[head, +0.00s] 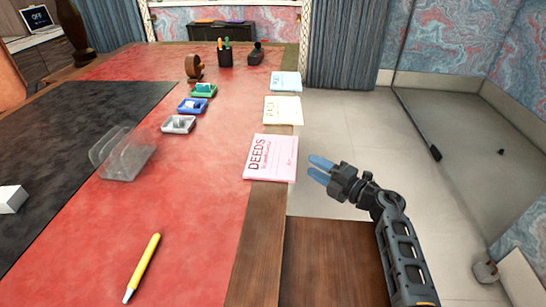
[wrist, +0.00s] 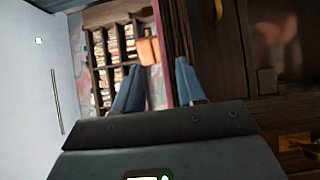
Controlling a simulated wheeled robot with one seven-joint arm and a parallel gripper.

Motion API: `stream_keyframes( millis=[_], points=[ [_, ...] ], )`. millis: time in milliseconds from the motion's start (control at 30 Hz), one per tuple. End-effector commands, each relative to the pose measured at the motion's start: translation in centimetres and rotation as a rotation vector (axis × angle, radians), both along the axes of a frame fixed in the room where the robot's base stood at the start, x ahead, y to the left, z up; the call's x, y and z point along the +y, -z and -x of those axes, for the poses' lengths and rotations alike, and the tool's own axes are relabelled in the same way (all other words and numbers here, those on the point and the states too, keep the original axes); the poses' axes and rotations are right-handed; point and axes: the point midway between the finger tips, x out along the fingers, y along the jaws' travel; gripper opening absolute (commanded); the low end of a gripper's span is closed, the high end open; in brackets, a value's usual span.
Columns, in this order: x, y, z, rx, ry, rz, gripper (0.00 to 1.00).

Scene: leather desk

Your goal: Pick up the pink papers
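The pink papers (head: 270,158), marked "DEEDS", lie as a flat stack at the right edge of the red leather desk top. Part of the stack rests over the wooden border. My gripper (head: 315,168) is just right of the papers in the head view, beyond the desk edge, with its blue fingers pointing left toward them. In the wrist view my gripper (wrist: 158,82) has its two blue fingers spread apart with nothing between them. The papers do not show clearly in the wrist view.
Cream papers (head: 283,110) and light blue papers (head: 285,82) lie farther along the same edge. A clear rack (head: 123,153), small trays (head: 179,124), a pen cup (head: 225,57) and a yellow pen (head: 142,268) are on the desk. Red leather around the pink papers is clear.

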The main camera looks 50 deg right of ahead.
Motion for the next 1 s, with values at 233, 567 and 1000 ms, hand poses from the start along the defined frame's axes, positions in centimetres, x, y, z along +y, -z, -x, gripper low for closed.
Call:
stream_keyframes(
  millis=[233, 567, 1000],
  points=[
    [-0.8, 0.3, -3.0, -0.002, 0.000, -0.001, 0.39],
    [-1.0, 0.4, -5.6, 0.000, 0.001, -0.001, 0.39],
    [-1.0, 0.4, -5.5, -0.001, 0.001, -0.001, 0.12]
  ],
)
